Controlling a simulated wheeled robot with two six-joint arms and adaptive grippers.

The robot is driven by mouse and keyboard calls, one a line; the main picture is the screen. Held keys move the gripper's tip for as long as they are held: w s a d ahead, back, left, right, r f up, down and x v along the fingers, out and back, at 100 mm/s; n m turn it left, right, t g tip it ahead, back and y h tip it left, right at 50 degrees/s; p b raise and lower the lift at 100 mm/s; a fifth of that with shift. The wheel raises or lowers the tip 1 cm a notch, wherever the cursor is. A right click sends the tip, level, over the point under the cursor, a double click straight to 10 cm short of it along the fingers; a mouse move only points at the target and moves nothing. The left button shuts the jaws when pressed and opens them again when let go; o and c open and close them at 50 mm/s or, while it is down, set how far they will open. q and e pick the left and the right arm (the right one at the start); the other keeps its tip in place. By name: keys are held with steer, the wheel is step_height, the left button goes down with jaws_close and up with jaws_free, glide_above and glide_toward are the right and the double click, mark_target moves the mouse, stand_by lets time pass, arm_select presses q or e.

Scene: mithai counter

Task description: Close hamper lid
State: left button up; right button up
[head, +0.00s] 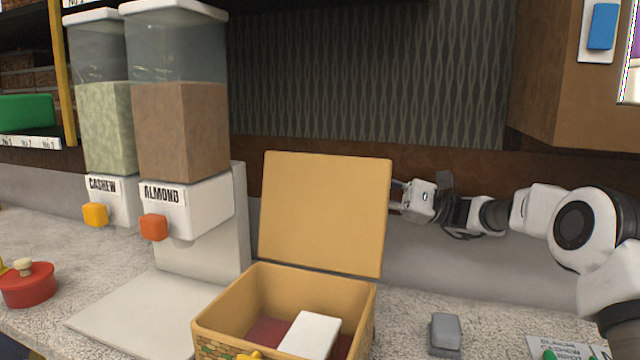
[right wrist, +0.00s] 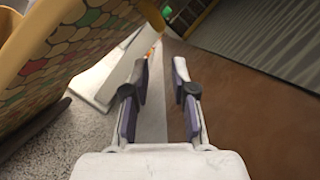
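The hamper (head: 212,329) is a yellow box with a patterned outside, standing on the counter at the lower middle of the head view. Its plain yellow lid (head: 325,212) stands open, roughly upright at the back edge. A white box (head: 309,336) lies inside on a dark red bottom. My right gripper (head: 396,196) is behind the lid's right edge, its fingertips partly hidden by the lid. In the right wrist view the right gripper (right wrist: 160,85) has its fingers apart with nothing between them. The hamper's patterned surface (right wrist: 65,55) is at upper left there. My left gripper is not in view.
Cashew (head: 105,130) and almond (head: 180,130) dispensers stand left of the hamper. A red round container (head: 28,287) is at far left. A small grey object (head: 445,333) and a label card (head: 565,347) lie right of the hamper. A wall cabinet (head: 560,80) hangs at upper right.

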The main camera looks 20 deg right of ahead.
mark_target(339, 172)
steer(key=a+r, duration=0.1)
steer(key=a, duration=0.1)
steer(key=a+r, duration=0.1)
steer(key=a, duration=0.1)
steer(key=w+a+r+p, duration=0.1)
steer(key=a, duration=0.1)
steer(key=shift+a+r, duration=0.1)
steer(key=shift+a, duration=0.25)
steer(key=shift+s+d+r+y, duration=0.15)
steer(key=shift+s+y, duration=0.05)
steer(key=shift+y, duration=0.1)
jaws_close()
